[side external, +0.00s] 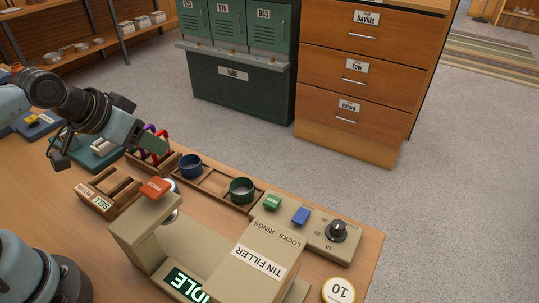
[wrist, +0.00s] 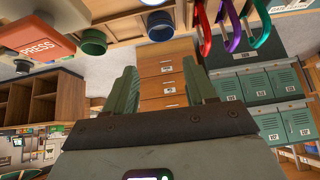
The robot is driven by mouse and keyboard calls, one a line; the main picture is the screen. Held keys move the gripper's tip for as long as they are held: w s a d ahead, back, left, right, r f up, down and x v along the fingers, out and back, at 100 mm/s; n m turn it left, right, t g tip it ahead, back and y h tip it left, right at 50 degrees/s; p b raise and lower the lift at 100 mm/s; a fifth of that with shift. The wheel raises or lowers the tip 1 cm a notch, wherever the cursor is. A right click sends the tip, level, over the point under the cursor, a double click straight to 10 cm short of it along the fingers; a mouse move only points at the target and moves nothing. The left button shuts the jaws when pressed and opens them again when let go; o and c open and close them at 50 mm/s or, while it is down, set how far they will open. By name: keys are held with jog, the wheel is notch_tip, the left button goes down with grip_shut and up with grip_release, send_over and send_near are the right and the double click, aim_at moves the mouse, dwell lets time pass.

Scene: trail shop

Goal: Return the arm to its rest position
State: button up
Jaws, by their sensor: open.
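My gripper (side external: 155,143) is above the table at the left of the side external view, near the carabiners and above the back of the tin filler's orange press button. In the wrist view my gripper (wrist: 158,66) shows two green fingers spread apart with nothing between them. The tin filler (side external: 215,245) is a beige machine with a display that reads IDLE. Its orange press button (side external: 156,188) also shows at the upper left of the wrist view (wrist: 38,38).
A wooden tray (side external: 214,183) holds a blue cup (side external: 190,166) and a green cup (side external: 241,190). Red, purple and teal carabiners (wrist: 232,22) hang close to my gripper. A beige panel (side external: 318,236) has a black knob. Drawers (side external: 357,70) and green lockers stand beyond the table.

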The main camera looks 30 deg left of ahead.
jog(key=w+d+r+m+g+h, duration=0.1)
jog(key=w+d+m+g, duration=0.1)
jog(key=d+m, duration=0.6)
jog(key=w+d+m+g+h, duration=0.1)
jog(key=w+d+m+g, duration=0.3)
jog(key=m, duration=0.5)
jog(key=s+d+f+m+g, duration=0.1)
jog(key=d+m, duration=0.4)
jog(key=m, duration=0.1)
jog(key=d+f+m+g+y, duration=0.1)
jog(key=d+f+m, duration=0.1)
jog(key=d+m, duration=0.4)
jog(key=s+d+f+m+g, duration=0.1)
jog(key=d+f+m, duration=0.1)
jog(key=d+m, duration=0.3)
jog(key=shift+s+d+m+y, duration=0.3)
jog(key=shift+d+m+y, duration=0.1)
jog(key=shift+s+d+f+m, duration=0.15)
jog(key=shift+d+f+m, duration=0.2)
jog(key=shift+m, duration=0.15)
jog(key=shift+f, duration=4.25)
